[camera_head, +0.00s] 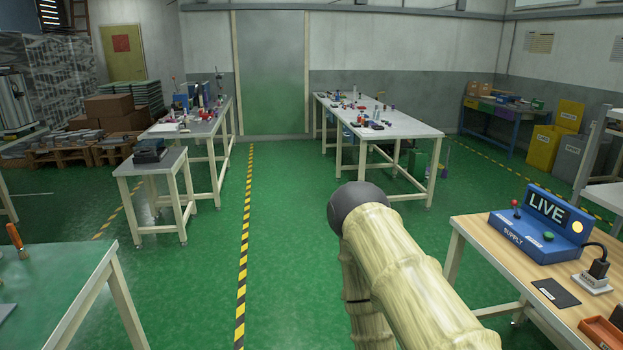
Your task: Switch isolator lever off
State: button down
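A blue supply box (540,232) stands on the wood-topped table at the right. Its raised panel reads LIVE, and its front edge reads SUPPLY. A small lever with a red knob (516,205) stands up at the left of the box; I take this for the isolator lever. A green button (548,236) and a pale yellow, lit-looking lamp (577,226) are also on the box. My arm's pale links rise at the lower middle, left of that table. My gripper is not in view.
A black plug (599,267) sits in a white socket block right of the box, with a dark card (556,292) in front. An orange-brown tray (602,332) lies at the table's near edge. Green floor (190,290) is clear to the left, up to a green-topped bench (70,285).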

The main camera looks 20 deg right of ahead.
aim_at(513, 204)
jog(key=i, duration=4.4)
jog(key=z, duration=2.3)
